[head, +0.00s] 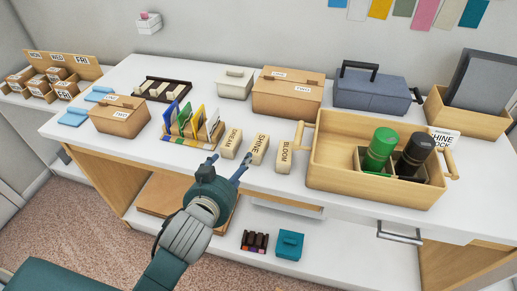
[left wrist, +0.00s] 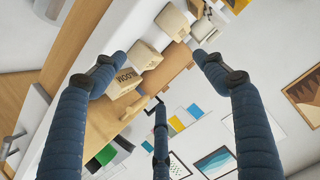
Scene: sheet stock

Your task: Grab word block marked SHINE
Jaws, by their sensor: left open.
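The cream word block marked SHINE (head: 259,149) lies on the white counter between the DREAM block (head: 231,142) and the BLOOM block (head: 284,156). My left gripper (head: 227,165) is open and empty in front of the DREAM and SHINE blocks. In the left wrist view its fingers (left wrist: 158,60) are spread, with the BLOOM block (left wrist: 127,83) readable at the left. The middle block (left wrist: 146,54), whose word I cannot read there, shows between the fingertips. My right gripper is not in view.
A card rack (head: 185,132) stands left of the blocks. Boxes line the back. The counter's front edge is close to the blocks.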

